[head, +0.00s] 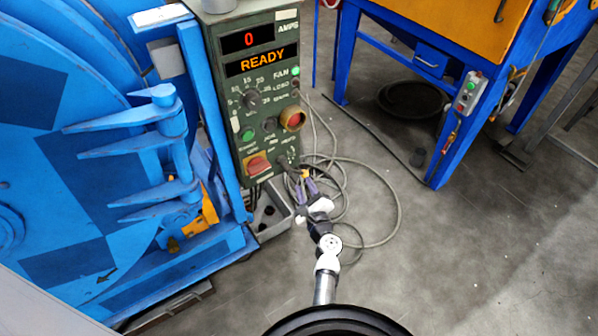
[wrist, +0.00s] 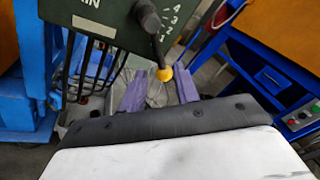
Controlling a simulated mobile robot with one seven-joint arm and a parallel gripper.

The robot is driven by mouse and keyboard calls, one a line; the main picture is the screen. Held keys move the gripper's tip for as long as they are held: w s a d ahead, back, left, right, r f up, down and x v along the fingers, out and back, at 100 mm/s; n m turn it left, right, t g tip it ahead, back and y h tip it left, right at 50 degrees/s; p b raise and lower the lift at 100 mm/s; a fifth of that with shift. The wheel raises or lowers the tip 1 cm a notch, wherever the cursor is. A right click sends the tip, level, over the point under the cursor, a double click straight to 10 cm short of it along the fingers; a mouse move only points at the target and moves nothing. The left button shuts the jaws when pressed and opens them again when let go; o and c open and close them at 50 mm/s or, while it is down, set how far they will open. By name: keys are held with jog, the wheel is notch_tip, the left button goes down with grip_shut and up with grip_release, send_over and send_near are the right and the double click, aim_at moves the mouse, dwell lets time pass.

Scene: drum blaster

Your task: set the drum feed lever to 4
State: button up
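The drum feed lever (wrist: 155,45) is a dark arm with a yellow knob, on the lower part of the green control panel (wrist: 100,22). In the wrist view it points down and slightly right, below the printed scale (wrist: 173,24), where 4 is uppermost and smaller numbers run down toward the lever. My gripper (wrist: 160,88) has two purple fingers spread apart, with the yellow knob between them in the picture; contact cannot be told. In the head view my gripper (head: 306,186) is at the panel's lower right corner, and the yellow knob (head: 304,174) shows small beside it.
The panel display (head: 262,60) reads 0 and READY. A red switch (head: 257,165) and other knobs sit above and left of the lever. The blue drum machine (head: 70,150) stands left. Cables (head: 370,235) lie on the floor. A blue-legged cabinet (head: 460,120) stands right.

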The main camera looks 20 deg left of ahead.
aim_at(299, 173)
jog(key=x, duration=0.7)
grip_shut()
